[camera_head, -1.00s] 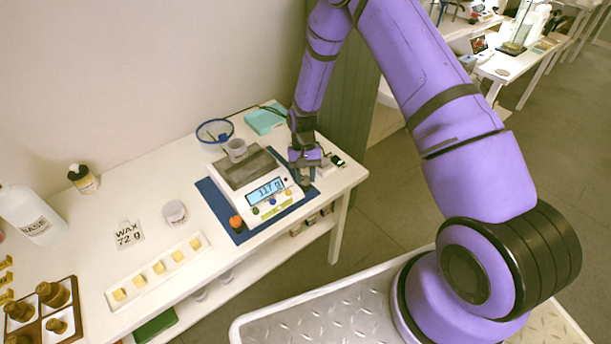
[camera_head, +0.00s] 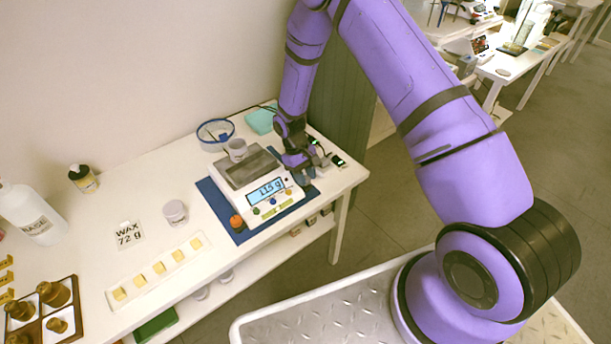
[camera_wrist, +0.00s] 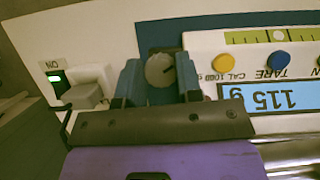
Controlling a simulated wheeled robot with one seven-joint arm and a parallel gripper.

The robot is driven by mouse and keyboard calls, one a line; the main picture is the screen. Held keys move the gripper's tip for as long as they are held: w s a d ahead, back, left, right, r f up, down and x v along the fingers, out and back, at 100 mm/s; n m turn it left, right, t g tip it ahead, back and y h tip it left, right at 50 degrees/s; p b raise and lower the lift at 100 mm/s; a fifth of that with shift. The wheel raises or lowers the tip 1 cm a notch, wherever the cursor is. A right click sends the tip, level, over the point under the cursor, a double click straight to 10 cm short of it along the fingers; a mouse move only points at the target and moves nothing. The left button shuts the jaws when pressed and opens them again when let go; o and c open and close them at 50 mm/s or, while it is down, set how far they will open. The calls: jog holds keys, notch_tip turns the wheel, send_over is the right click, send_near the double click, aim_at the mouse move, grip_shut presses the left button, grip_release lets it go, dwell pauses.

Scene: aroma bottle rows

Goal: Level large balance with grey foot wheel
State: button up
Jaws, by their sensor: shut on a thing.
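The large white balance (camera_head: 285,196) stands on a dark blue mat (camera_head: 213,197), with a grey pan and a small cup (camera_head: 236,150) on it. Its blue display (camera_head: 265,190) reads about 115 g; it shows upside down in the wrist view (camera_wrist: 275,97). A yellow-green ticked strip (camera_wrist: 270,37) lies along its front edge; I cannot make out a bubble. The grey foot wheel (camera_wrist: 160,70) sits at the balance's right corner. My gripper (camera_wrist: 159,76) is shut on this wheel, one finger on each side; it also shows in the head view (camera_head: 304,178). An orange foot wheel (camera_head: 237,222) is at the front left corner.
A switch box marked ON with a green light (camera_wrist: 58,82) and a plug are close beside my gripper. A blue-rimmed round dish (camera_head: 215,132) and teal box (camera_head: 260,121) stand behind. A jar (camera_head: 175,213), a wax card (camera_head: 129,235) and a tray of cubes (camera_head: 140,281) lie left.

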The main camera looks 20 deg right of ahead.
dwell(0.4)
jog(key=o, duration=0.9)
jog(key=shift+r, duration=0.1)
jog(key=v, duration=1)
jog(key=shift+w+r, duration=0.15)
jog(key=shift+r, duration=0.15)
jog(key=shift+r, duration=0.1)
jog(key=s+d+r+m+t, duration=0.1)
jog(key=s+d+r, duration=0.15)
jog(key=r, duration=0.75)
jog(key=s+d+r+t+y, duration=0.15)
jog(key=s+r, duration=0.25)
jog(key=r, duration=0.6)
jog(key=s+d+r+m+t+h, duration=0.15)
jog(key=s+r, duration=0.25)
jog(key=r, duration=0.6)
jog(key=s+d+r+t, duration=0.1)
jog(key=s+r+t, duration=0.1)
jog(key=s, duration=0.5)
jog(key=s+d+r+m+t+y, duration=0.1)
jog(key=s+r, duration=0.3)
jog(key=s, duration=0.4)
jog(key=s+d+r+m+t, duration=0.1)
jog(key=s+r, duration=0.3)
jog(key=s, duration=0.4)
jog(key=shift+s+d+t+y, duration=0.1)
jog(key=shift+t+y, duration=0.3)
jog(key=shift+t, duration=0.4)
